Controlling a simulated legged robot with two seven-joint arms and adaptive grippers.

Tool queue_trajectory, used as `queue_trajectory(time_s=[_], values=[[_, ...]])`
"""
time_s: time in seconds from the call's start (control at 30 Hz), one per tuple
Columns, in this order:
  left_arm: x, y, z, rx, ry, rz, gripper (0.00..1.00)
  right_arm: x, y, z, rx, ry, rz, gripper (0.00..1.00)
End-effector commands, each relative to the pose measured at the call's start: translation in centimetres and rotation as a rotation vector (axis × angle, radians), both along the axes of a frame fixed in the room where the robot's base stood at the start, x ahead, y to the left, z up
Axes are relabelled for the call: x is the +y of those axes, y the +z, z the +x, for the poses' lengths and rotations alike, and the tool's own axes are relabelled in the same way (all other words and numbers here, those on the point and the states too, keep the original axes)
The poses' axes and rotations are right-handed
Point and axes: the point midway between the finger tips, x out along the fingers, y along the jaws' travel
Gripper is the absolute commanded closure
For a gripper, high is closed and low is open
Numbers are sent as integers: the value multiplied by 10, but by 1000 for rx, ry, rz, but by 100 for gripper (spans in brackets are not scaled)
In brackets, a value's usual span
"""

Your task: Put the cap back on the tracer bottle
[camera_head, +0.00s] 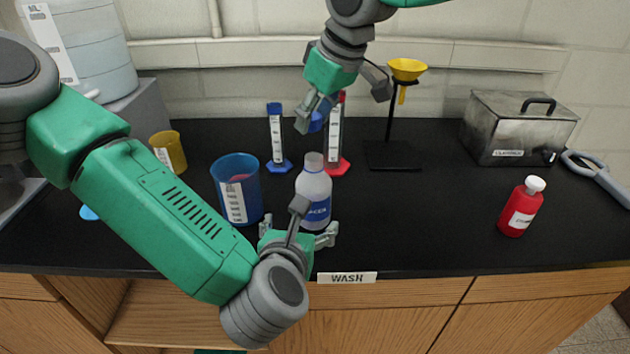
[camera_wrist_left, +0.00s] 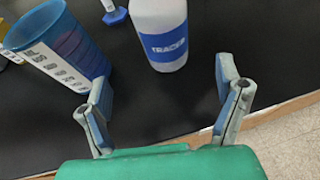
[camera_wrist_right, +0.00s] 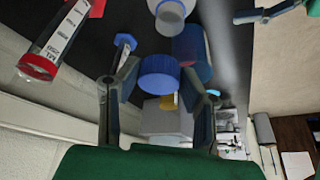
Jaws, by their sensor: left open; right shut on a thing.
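The tracer bottle (camera_head: 313,188) stands upright and uncapped on the black counter. Its blue TRACER label shows in the left wrist view (camera_wrist_left: 165,42), and its open neck shows in the right wrist view (camera_wrist_right: 168,18). My left gripper (camera_head: 298,232) is open and empty in front of the bottle, its fingers (camera_wrist_left: 166,100) spread and apart from it. My right gripper (camera_head: 318,112) is shut on the blue cap (camera_wrist_right: 159,75) and holds it in the air above and behind the bottle. In the head view the cap (camera_head: 316,122) is partly hidden by a finger.
A blue beaker (camera_head: 236,190) stands close left of the bottle. Blue (camera_head: 277,138) and red (camera_head: 336,140) graduated cylinders stand behind it. A yellow funnel (camera_head: 407,69) on a stand, a metal box (camera_head: 518,128) and a red bottle (camera_head: 521,208) are to the right. The counter between is clear.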

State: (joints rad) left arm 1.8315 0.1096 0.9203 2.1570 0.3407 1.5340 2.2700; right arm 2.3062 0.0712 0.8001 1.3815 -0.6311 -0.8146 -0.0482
Motion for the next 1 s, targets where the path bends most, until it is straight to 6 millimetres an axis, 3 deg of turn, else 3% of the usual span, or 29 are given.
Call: queue_trajectory(time_s=[0.47, 1.0], values=[[-1, -4, 9, 4, 4, -8, 15, 1, -1, 5, 4, 0, 0, 76], [-16, -39, 91, 2, 2, -4, 15, -1, -1, 4, 3, 0, 1, 76]])
